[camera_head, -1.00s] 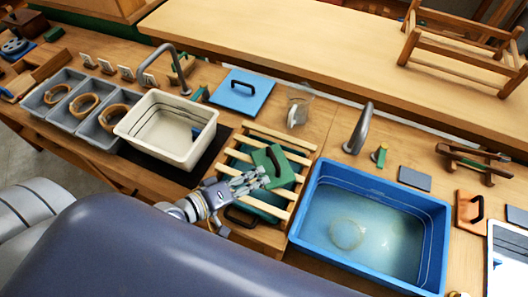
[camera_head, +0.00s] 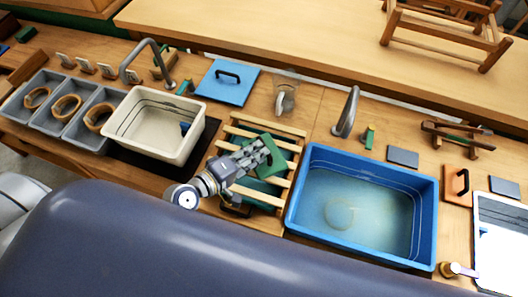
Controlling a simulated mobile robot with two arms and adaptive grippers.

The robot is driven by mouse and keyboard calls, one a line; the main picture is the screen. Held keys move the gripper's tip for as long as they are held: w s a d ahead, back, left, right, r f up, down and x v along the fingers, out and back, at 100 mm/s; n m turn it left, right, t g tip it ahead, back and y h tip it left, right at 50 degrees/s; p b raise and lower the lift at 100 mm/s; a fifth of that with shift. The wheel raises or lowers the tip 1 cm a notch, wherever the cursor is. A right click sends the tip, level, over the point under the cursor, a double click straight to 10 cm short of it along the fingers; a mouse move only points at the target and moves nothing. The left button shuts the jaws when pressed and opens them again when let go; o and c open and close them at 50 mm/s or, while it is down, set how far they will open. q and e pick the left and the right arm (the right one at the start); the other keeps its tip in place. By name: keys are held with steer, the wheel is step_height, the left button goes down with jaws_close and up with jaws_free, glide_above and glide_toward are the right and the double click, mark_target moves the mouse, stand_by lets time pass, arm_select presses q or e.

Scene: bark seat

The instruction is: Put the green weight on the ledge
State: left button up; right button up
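The green weight (camera_head: 279,164) is a flat green block with a dark handle. It lies on the slatted wooden rack (camera_head: 236,130), left of the blue basin. My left gripper (camera_head: 262,152) is at the handle, its fingers overlapping it and covering part of the block. Whether the fingers are closed on the handle cannot be made out. A long raised wooden ledge (camera_head: 300,45) runs behind the worktop. My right gripper is not in view.
A blue basin (camera_head: 431,220) of water stands right of the rack, and a cream basin (camera_head: 117,128) stands left. Taps (camera_head: 347,112) rise behind them. A blue board (camera_head: 222,88) lies behind the rack. A wooden frame (camera_head: 440,35) stands on the ledge, whose middle is clear.

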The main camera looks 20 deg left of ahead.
mark_target(264, 146)
arm_select(q)
steer(key=x, duration=0.3)
steer(key=shift+w+a+r+p, duration=0.1)
steer(key=shift+w+p, duration=0.25)
steer(key=shift+p, duration=0.05)
steer(key=shift+w+d, duration=0.2)
steer(key=shift+w, duration=0.1)
steer(key=shift+f, duration=0.2)
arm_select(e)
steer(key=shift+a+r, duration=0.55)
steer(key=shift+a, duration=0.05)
arm_select(q)
steer(key=shift+s, duration=0.1)
jaws_close()
steer(key=shift+r, duration=0.15)
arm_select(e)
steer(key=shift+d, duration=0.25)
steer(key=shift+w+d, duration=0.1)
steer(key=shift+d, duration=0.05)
arm_select(q)
steer(key=shift+r, duration=0.1)
